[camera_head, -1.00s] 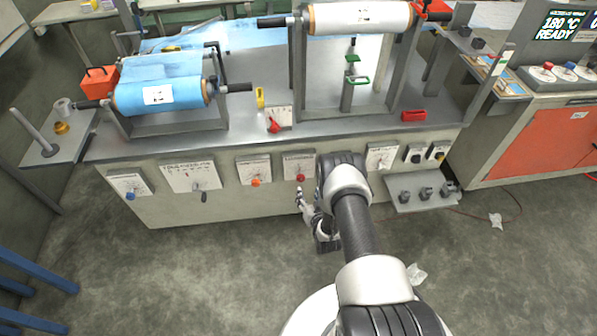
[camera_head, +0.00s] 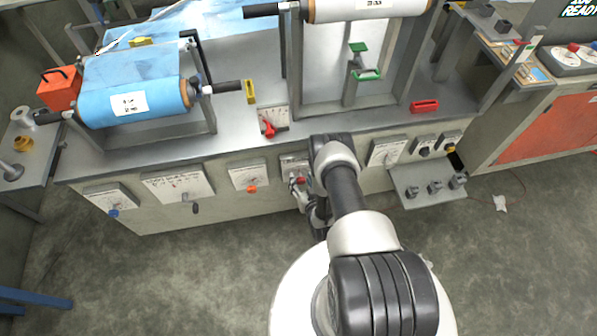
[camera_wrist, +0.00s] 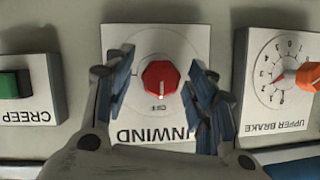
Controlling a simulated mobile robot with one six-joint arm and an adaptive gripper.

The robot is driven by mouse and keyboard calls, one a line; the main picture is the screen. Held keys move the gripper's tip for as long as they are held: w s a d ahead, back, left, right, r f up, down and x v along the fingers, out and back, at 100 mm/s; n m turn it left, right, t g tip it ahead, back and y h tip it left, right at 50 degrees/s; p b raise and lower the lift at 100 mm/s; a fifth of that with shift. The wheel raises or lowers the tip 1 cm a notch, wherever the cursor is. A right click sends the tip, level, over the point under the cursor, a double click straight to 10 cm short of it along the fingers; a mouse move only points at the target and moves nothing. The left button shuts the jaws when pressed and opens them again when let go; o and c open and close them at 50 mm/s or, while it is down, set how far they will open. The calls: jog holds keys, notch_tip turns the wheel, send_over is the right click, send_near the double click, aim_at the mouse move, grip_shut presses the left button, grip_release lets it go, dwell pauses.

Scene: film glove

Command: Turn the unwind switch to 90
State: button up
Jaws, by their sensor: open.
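The unwind switch is a red faceted knob (camera_wrist: 160,78) on a white plate labelled UNWIND (camera_wrist: 150,132), which appears upside down in the wrist view. The word OFF shows below the knob. In the head view the red knob (camera_head: 301,181) sits on the machine's front panel, partly covered by my arm. My gripper (camera_wrist: 158,88) is open, with one blue-padded finger on each side of the knob. Gaps show between the fingers and the knob. I cannot tell how far the fingertips are from the plate. In the head view my gripper (camera_head: 300,192) is close to the panel.
In the wrist view the CREEP box with a green button (camera_wrist: 14,84) is at left, and the UPPER BRAKE dial with an orange knob (camera_wrist: 308,76) is at right. A tray (camera_head: 425,190) juts from the machine's front. The floor in front is mostly clear.

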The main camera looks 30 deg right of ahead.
jog(key=shift+w+f, duration=0.1)
jog(key=shift+w, duration=0.05)
jog(key=shift+c, duration=0.2)
jog(key=c, duration=1)
jog(key=shift+c, duration=0.2)
jog(key=shift+d, duration=0.1)
jog(key=m+t+y, duration=0.1)
jog(key=m+y, duration=0.1)
jog(key=m, duration=0.1)
jog(key=shift+d+m, duration=0.1)
jog(key=shift+m, duration=0.2)
jog(key=shift+m+t+y, duration=0.9)
jog(key=shift+m, duration=1)
